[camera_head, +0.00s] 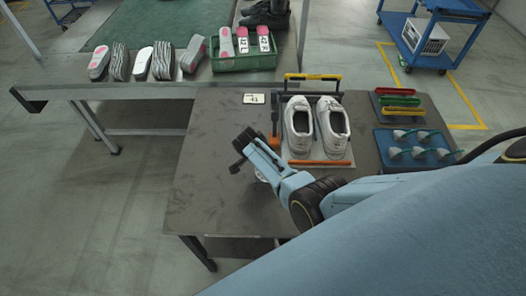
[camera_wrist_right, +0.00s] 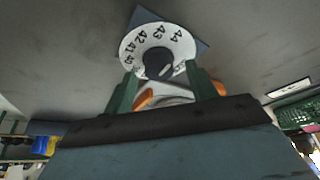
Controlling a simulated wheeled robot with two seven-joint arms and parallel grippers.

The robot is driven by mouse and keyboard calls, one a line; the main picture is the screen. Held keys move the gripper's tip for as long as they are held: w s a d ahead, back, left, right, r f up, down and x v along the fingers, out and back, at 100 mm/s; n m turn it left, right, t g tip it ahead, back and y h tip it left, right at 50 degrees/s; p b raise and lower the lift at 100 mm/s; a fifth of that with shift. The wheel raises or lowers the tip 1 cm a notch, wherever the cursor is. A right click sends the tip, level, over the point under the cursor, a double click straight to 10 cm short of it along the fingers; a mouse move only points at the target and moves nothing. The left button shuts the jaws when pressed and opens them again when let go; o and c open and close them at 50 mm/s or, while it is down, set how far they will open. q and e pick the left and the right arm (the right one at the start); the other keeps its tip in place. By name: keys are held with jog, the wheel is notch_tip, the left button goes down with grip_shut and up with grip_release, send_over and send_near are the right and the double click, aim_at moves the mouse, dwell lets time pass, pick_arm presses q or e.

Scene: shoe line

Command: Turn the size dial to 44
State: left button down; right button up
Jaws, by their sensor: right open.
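The size dial (camera_wrist_right: 185,47) is a white disc on a blue base, with black numbers from 40 to 44 and a dark knob (camera_wrist_right: 158,63) at its middle. In the right wrist view it lies just beyond my right gripper (camera_wrist_right: 161,74). The green fingers are open, one on each side of the knob; I cannot tell whether they touch it. In the head view my right gripper (camera_head: 241,154) is low over the table, and the arm mostly hides the dial. A small sign (camera_head: 254,99) at the table's back edge seems to read 41. My left gripper is out of view.
White shoes (camera_head: 333,122) stand on a holder with a yellow-black bar (camera_head: 313,77) right of my gripper. A blue tray (camera_head: 399,161) and coloured handled tools (camera_head: 400,101) lie farther right. The dark table (camera_head: 207,169) is clear at left. Insoles and a green crate (camera_head: 246,63) stand behind.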

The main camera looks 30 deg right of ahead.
jog(key=p+v, duration=0.2)
jog(key=v, duration=1)
jog(key=shift+r+p, duration=0.35)
jog(key=shift+p, duration=0.05)
jog(key=shift+s+a, duration=0.1)
